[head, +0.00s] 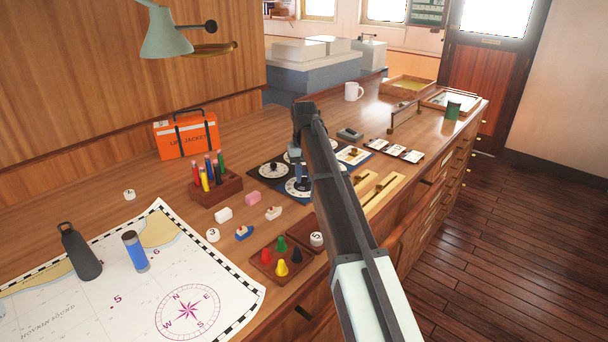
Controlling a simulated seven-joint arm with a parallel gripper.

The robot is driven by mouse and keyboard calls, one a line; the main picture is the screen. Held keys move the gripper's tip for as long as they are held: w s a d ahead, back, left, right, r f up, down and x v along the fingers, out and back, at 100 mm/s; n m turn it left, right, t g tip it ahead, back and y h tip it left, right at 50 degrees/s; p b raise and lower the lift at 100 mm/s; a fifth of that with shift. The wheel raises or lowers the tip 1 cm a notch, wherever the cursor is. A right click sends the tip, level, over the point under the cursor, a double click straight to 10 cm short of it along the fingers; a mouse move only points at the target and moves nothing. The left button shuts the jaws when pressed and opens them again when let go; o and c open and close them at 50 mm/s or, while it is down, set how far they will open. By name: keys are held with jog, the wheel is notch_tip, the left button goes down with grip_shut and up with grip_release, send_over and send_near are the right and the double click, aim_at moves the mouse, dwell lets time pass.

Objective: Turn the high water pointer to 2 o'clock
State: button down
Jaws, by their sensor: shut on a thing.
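A dark board (262,170) with several white-faced dials lies on the wooden counter near the middle of the head view. My gripper (299,181) points down onto the front white dial (294,192) of this board. Its jaws are shut at the dial's centre, on the pointer there. The fingers and arm hide most of the pointer, so its direction cannot be read. The dial's label and marks are too small to read, so I cannot tell from print that this is the high water dial. Another dial (273,170) shows at the left of the board.
My arm crosses the counter's right side. A peg tray (281,262) and chart (130,285) lie in front. Brass sliders (380,190) and cards (396,150) lie right.

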aim_at(304, 178)
jog(key=shift+n, duration=0.8)
jog(key=shift+w, duration=0.1)
jog(key=c, duration=0.9)
grip_release()
notch_tip(304, 178, up, 14)
jog(key=shift+f, duration=0.1)
